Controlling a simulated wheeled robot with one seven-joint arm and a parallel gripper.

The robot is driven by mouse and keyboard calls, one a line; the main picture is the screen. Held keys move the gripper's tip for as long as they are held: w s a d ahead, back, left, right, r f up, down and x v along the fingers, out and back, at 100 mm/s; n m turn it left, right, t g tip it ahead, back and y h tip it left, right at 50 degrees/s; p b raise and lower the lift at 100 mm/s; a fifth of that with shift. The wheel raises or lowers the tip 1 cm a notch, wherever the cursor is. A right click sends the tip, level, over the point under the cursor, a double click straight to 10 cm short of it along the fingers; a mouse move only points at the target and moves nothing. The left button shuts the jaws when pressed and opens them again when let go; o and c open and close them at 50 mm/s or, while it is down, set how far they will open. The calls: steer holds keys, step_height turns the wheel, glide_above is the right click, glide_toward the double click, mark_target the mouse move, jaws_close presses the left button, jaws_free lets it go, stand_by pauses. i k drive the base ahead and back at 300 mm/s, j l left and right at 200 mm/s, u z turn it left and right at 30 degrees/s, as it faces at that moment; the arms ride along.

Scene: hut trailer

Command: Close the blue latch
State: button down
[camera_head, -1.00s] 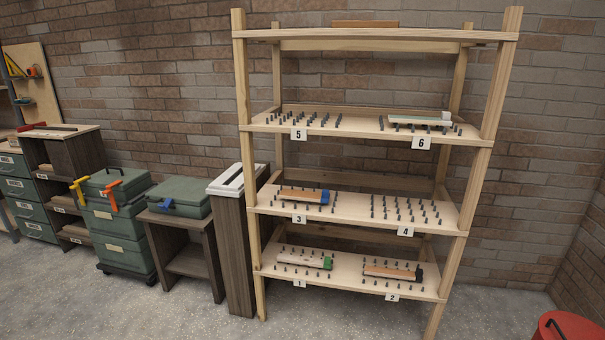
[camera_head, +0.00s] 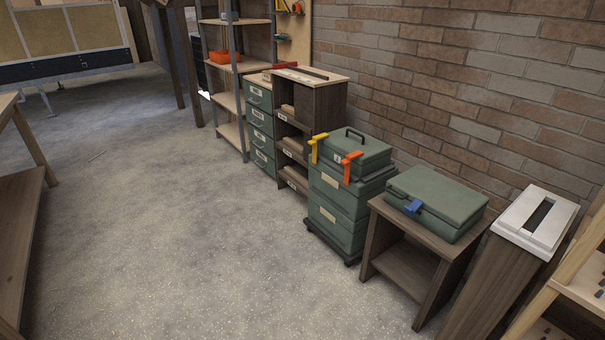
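The blue latch (camera_head: 413,207) is on the front of a green case (camera_head: 437,195). The case lies with its lid down on a small dark wooden stand (camera_head: 405,247) right of the middle. The latch seems to stick out from the case front, but it is too small to tell for sure whether it is open. My gripper is not in view.
A green toolbox stack (camera_head: 338,205) with yellow and orange latches stands on a wheeled base left of the stand. A tall box with a white top (camera_head: 536,220) stands right of it. A wooden bench (camera_head: 25,210) is at the left edge. The floor (camera_head: 200,240) between is clear.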

mark_target(410, 210)
steer(key=i+j+u, duration=0.15)
steer(key=i+u, duration=0.25)
steer(key=i, duration=0.35)
steer(key=i+l+u, duration=0.1)
steer(key=i+u, duration=0.25)
steer(key=i, duration=0.35)
steer(key=i+z, duration=0.4)
steer(key=i+j+z, duration=0.15)
steer(key=i+z, duration=0.8)
steer(key=k+j, duration=0.05)
